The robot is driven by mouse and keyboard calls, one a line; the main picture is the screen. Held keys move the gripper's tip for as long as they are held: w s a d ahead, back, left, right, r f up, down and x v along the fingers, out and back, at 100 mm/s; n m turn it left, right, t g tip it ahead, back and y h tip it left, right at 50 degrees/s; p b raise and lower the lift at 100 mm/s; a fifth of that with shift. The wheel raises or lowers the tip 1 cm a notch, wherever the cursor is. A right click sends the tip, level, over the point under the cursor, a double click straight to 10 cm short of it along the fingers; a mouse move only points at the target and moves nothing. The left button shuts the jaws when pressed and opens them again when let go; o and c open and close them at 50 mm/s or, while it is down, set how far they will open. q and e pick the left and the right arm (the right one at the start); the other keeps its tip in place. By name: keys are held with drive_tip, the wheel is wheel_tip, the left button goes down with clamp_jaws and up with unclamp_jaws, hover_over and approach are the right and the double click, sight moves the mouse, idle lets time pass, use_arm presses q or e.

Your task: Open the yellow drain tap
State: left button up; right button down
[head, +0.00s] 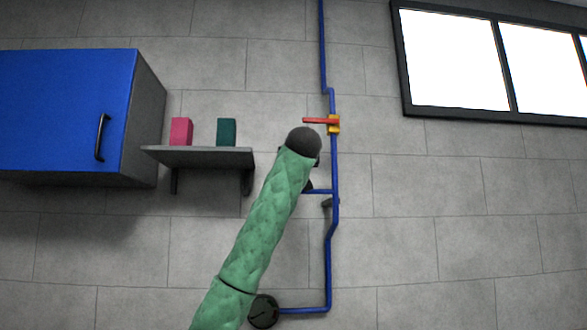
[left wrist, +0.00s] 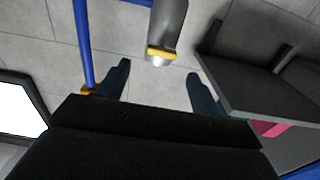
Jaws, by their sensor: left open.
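My left gripper (left wrist: 157,69) is open in the left wrist view, with its two dark fingers apart. A grey cylinder (left wrist: 168,25) with a yellow band (left wrist: 161,52) near its pale end shows in the gap between the fingertips; I cannot tell if they touch it. A yellow fitting on the blue pipe with an orange-red lever (head: 318,120) pointing left shows in the head view (head: 333,125). Its yellow also shows beside a finger in the left wrist view (left wrist: 88,91). In the head view my green-sleeved left arm hides most of the gripper and the banded cylinder. My right gripper is out of view.
The blue pipe (head: 334,165) runs down the grey block wall. A grey shelf (head: 200,155) holds a pink block (head: 181,131) and a dark green block (head: 226,132), left of my arm. A blue cabinet (head: 65,110) hangs further left. The wall right of the pipe is clear below the window (head: 455,60).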

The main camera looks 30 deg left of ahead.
use_arm(q)
drive_tip(key=p+x, duration=0.1)
drive_tip(key=x, duration=0.5)
drive_tip(key=shift+w+a+f+p, duration=0.15)
drive_tip(key=shift+a+f+p, duration=0.15)
drive_tip(key=shift+d, duration=0.1)
drive_tip(key=c, duration=1)
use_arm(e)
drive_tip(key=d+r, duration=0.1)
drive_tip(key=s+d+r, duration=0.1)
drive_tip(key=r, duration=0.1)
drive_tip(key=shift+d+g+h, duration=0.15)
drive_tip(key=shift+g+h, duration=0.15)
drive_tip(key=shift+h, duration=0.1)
